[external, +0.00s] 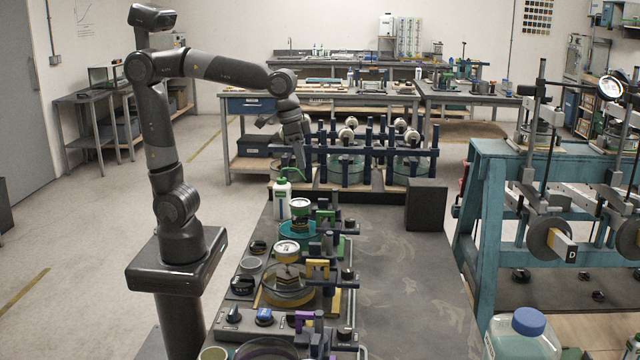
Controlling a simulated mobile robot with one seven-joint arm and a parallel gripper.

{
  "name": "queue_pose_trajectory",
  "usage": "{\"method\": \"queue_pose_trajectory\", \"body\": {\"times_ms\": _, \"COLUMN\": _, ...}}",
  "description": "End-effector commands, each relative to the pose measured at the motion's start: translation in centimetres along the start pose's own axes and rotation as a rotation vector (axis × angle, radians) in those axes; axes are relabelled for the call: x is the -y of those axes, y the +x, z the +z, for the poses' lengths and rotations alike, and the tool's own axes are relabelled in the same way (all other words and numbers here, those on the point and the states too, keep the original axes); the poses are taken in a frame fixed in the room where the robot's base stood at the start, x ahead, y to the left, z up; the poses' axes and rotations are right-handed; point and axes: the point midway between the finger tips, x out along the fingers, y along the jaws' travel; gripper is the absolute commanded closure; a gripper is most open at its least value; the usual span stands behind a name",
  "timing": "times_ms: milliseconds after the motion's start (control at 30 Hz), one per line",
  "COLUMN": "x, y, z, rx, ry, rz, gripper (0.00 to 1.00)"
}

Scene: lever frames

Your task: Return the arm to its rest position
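My arm rises from its column at the left and reaches right over the far end of the dark bench (400,270). Its elbow is bent high and the forearm runs nearly level. My gripper (300,164) points down near the blue-framed equipment at the bench's far end, above and behind a white bottle with a green cap (282,198). The fingers are small and dark here. I cannot tell whether they are open or shut, or whether they touch anything.
Lever frames with dishes and dials, including a yellow one (317,268), line the bench's left side. A dark block (426,204) stands at the far right; the right bench surface is clear. A teal frame with weights (490,230) and a blue-capped container (528,322) stand right.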

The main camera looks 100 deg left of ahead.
Motion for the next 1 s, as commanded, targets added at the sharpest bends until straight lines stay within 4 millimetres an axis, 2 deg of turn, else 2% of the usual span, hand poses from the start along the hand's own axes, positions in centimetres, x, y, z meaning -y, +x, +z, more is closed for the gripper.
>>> {"method": "queue_pose_trajectory", "body": {"times_ms": 33, "x": 0.6, "y": -0.4, "z": 1.6, "rx": -0.025, "ry": 0.006, "rz": 0.003, "gripper": 0.65}}
{"method": "queue_pose_trajectory", "body": {"times_ms": 233, "x": 2.4, "y": -0.7, "z": 7.1, "rx": -0.117, "ry": 0.045, "rz": 0.005, "gripper": 0.65}}
{"method": "queue_pose_trajectory", "body": {"times_ms": 400, "x": 3.7, "y": 0.0, "z": 11.5, "rx": -0.191, "ry": 0.079, "rz": -0.002, "gripper": 0.65}}
{"method": "queue_pose_trajectory", "body": {"times_ms": 500, "x": 4.2, "y": 0.7, "z": 13.5, "rx": -0.224, "ry": 0.093, "rz": -0.008, "gripper": 0.65}}
{"method": "queue_pose_trajectory", "body": {"times_ms": 700, "x": 4.8, "y": 1.5, "z": 15.5, "rx": -0.261, "ry": 0.111, "rz": -0.016, "gripper": 0.65}}
{"method": "queue_pose_trajectory", "body": {"times_ms": 1000, "x": 4.8, "y": 1.6, "z": 15.7, "rx": -0.263, "ry": 0.113, "rz": -0.017, "gripper": 0.65}}
